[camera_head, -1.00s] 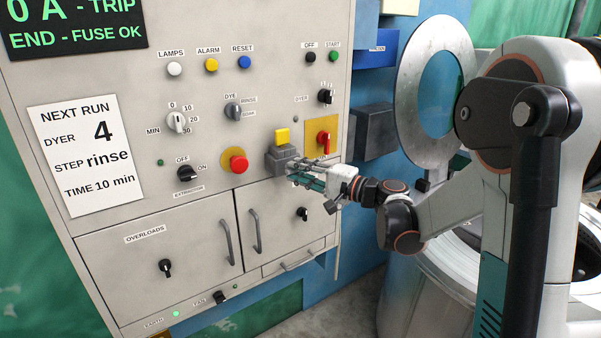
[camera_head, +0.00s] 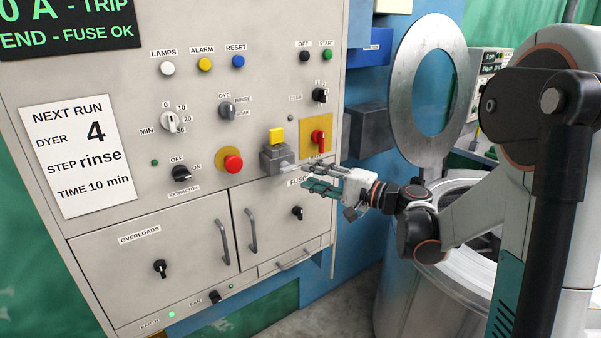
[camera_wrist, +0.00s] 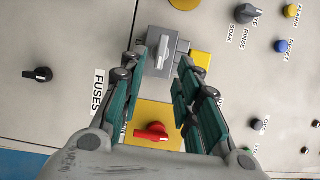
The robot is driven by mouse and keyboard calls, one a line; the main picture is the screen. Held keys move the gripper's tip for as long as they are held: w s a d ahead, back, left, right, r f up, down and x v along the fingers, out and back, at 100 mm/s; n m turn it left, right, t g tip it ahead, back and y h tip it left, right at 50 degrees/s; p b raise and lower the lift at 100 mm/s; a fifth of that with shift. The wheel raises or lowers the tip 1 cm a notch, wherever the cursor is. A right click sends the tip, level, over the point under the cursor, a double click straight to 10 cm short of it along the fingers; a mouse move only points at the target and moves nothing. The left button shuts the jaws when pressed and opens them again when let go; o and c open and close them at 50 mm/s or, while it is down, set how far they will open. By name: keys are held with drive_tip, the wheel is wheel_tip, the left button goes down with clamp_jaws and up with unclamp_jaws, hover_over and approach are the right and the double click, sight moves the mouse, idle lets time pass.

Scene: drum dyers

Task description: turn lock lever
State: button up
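A grey lock box (camera_head: 270,161) sits on the panel with a yellow block (camera_head: 277,136) on top. Its pale grey lever (camera_wrist: 164,51) points down in the wrist view, which is sideways along the panel. My gripper (camera_head: 297,177) is beside the box on its right, in front of the panel. In the wrist view my gripper (camera_wrist: 163,62) is open, with the lever showing between its teal-padded fingers and nothing held. Whether a fingertip touches the lever cannot be told. The red switch handle (camera_head: 318,138) is on a yellow plate (camera_head: 308,148) just right of the box.
A red push button (camera_head: 233,164) is left of the box. Below are the fuses door (camera_head: 275,222) with its black knob (camera_head: 297,213) and the overloads door (camera_head: 150,250). A dark grey box (camera_head: 370,131) and a metal drum (camera_head: 400,290) stand to the right.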

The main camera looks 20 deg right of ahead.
drive_tip(key=v, duration=0.6)
idle(0.3)
